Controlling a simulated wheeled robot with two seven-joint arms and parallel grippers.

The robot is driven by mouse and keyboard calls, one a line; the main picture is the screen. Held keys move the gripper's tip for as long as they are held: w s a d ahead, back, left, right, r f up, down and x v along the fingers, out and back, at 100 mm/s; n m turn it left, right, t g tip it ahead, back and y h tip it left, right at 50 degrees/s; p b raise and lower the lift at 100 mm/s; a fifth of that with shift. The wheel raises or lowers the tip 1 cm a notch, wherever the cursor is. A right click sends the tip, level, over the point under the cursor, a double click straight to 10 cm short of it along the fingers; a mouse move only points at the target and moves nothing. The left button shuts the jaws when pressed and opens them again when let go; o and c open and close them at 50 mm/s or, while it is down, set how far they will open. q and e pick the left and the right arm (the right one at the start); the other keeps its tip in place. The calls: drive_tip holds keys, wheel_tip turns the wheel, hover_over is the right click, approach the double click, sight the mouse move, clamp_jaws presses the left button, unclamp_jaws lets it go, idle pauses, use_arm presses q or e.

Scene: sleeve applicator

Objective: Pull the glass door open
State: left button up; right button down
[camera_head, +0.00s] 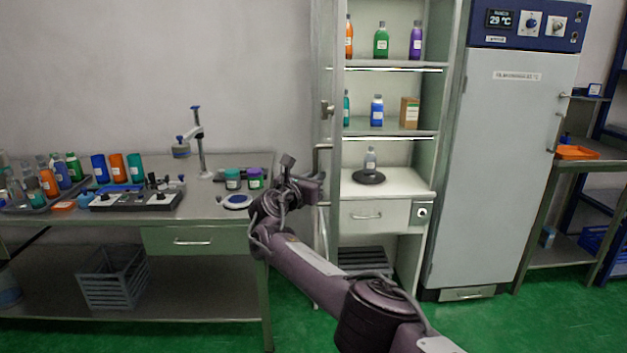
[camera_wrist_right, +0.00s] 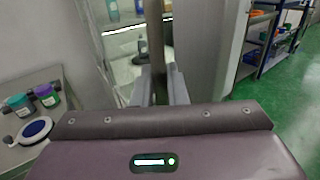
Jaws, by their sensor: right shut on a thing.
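The glass door (camera_head: 325,60) belongs to the tall shelf cabinet and shows as a narrow, steeply angled panel at its left side. The cabinet's shelves show to the right of the panel. The door's upright handle bar (camera_head: 323,147) is partly hidden by my right gripper (camera_head: 316,186). In the right wrist view the bar (camera_wrist_right: 155,40) passes between the two fingers of my right gripper (camera_wrist_right: 161,88), which is shut on it. My left gripper is not in view.
The cabinet holds bottles, a brown box (camera_head: 409,112) and a dark round plate (camera_head: 368,177). A workbench (camera_head: 225,207) with bottles and tools stands left. A grey incubator (camera_head: 500,170) stands right. Green floor (camera_head: 490,328) lies open in front of it.

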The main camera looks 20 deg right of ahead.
drive_tip(key=shift+w+r, duration=0.1)
drive_tip(key=shift+r, duration=0.3)
drive_tip(key=c, duration=1.8)
unclamp_jaws()
drive_tip(key=shift+d, duration=0.1)
drive_tip(key=shift+o, duration=1.2)
drive_tip(key=shift+w+f, duration=0.1)
drive_tip(key=shift+f, duration=0.1)
drive_tip(key=shift+w+f, duration=0.1)
drive_tip(key=shift+f, duration=0.05)
drive_tip(key=p+v, duration=0.1)
drive_tip(key=v, duration=0.6)
drive_tip(key=shift+s+a, duration=0.25)
drive_tip(key=shift+s, duration=0.05)
